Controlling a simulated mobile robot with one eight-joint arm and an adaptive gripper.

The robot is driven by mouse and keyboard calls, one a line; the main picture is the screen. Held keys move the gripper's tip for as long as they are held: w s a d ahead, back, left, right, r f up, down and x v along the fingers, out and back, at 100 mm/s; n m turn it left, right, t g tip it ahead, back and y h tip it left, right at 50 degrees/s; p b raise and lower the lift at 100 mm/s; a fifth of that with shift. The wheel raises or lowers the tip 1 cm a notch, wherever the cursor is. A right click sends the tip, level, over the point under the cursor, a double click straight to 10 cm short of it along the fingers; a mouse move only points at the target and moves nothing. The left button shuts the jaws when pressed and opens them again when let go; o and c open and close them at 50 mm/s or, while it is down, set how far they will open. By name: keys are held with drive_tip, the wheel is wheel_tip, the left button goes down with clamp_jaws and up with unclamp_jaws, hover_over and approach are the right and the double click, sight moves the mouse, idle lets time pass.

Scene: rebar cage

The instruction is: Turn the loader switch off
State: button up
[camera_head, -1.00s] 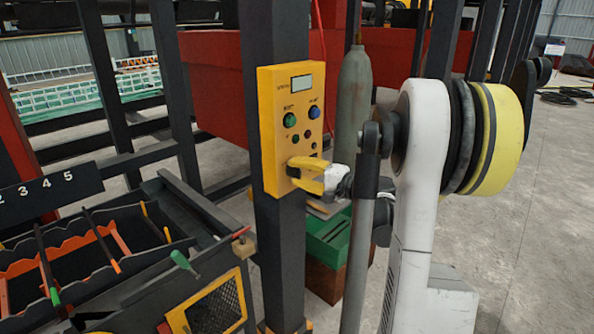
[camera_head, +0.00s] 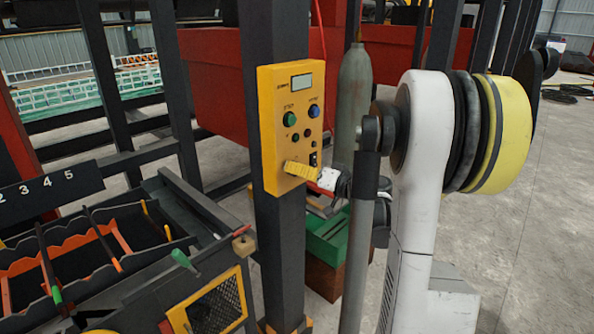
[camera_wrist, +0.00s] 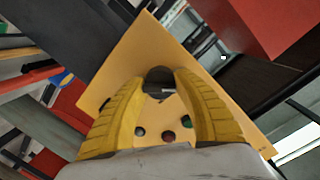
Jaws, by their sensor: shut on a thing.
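The yellow control panel (camera_head: 268,130) is fixed upright on a dark post. It carries a small display, a green button (camera_head: 290,119), a blue button (camera_head: 314,111) and smaller controls. My gripper (camera_head: 288,168) is at the panel's lower part, its yellow fingers seen nearly edge-on. In the wrist view, the fingers (camera_wrist: 161,82) are on either side of a dark rounded knob, the loader switch (camera_wrist: 159,73), at the panel's face. The head view hides this switch behind my fingers. Its setting cannot be read.
A grey gas cylinder (camera_head: 352,95) stands to the right behind the post. A green box (camera_head: 326,240) is low behind it. A dark rack with dividers and coloured rods (camera_head: 95,245) stands at left. Bare floor (camera_head: 540,220) lies at right.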

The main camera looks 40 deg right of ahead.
drive_tip(key=shift+a+n, duration=0.1)
drive_tip(key=shift+n, duration=0.3)
drive_tip(key=shift+c, duration=0.2)
drive_tip(key=o, duration=1.3)
drive_tip(key=shift+c, duration=0.2)
drive_tip(key=shift+s, duration=0.1)
drive_tip(key=shift+s, duration=0.3)
drive_tip(key=s+r, duration=0.1)
drive_tip(key=s, duration=1)
drive_tip(key=shift+d, duration=0.45)
drive_tip(key=shift+r, duration=0.1)
